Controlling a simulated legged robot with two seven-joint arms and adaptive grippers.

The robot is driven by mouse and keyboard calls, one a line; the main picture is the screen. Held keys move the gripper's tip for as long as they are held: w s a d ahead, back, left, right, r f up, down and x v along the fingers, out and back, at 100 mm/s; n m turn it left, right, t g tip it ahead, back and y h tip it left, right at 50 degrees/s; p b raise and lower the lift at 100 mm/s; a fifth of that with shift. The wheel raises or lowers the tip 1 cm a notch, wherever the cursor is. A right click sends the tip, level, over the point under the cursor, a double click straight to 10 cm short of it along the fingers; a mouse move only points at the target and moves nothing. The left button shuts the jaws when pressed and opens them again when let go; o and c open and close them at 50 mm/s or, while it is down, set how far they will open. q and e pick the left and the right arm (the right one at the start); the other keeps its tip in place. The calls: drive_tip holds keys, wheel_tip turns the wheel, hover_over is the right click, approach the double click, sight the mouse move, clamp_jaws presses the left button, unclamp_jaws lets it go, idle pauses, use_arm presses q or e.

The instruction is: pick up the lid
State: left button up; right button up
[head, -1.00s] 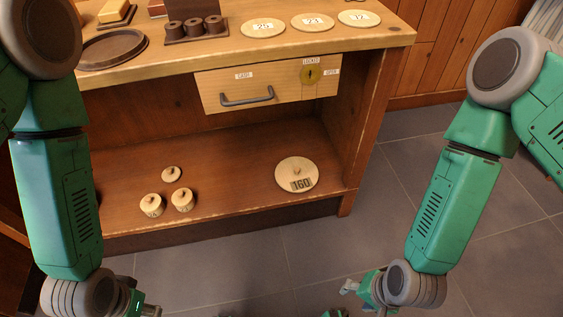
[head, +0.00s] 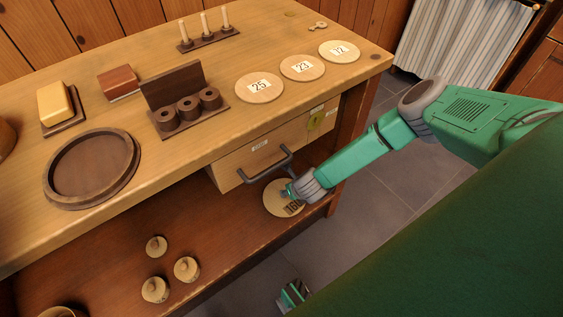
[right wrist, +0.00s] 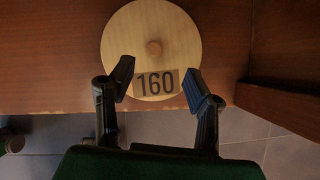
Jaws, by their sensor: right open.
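The lid (head: 275,205) is a round pale wooden disc marked 160, lying on the lower shelf beneath the drawer. In the right wrist view the lid (right wrist: 150,30) shows whole, with a small round knob at its middle and the dark 160 label on its near part. My right gripper (head: 287,193) is over the lid in the head view and partly hides it. In the right wrist view my right gripper (right wrist: 159,79) is open, its two dark fingers either side of the label and short of the knob. Nothing is between them.
The drawer (head: 235,172) with a dark handle (head: 265,168) is just above the lid. A shelf side panel (right wrist: 285,105) stands right of it. Several small knobbed wooden pieces (head: 186,269) sit left on the shelf. Discs, a tray and spools are on the counter (head: 210,60).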

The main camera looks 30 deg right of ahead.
sight(287, 200)
drive_tip(key=x, duration=0.1)
drive_tip(key=b+x, duration=0.1)
drive_tip(key=x, duration=0.1)
drive_tip(key=shift+a, duration=0.25)
drive_tip(key=shift+w+a+f, duration=0.15)
drive_tip(key=shift+w+f, duration=0.05)
drive_tip(key=shift+f, duration=0.1)
drive_tip(key=b+x, duration=0.2)
drive_tip(key=x, duration=0.1)
drive_tip(key=b+x, duration=0.1)
drive_tip(key=x, duration=0.1)
drive_tip(key=shift+s+f, duration=0.25)
drive_tip(key=shift+s, duration=0.05)
drive_tip(key=shift+r, duration=0.15)
clamp_jaws()
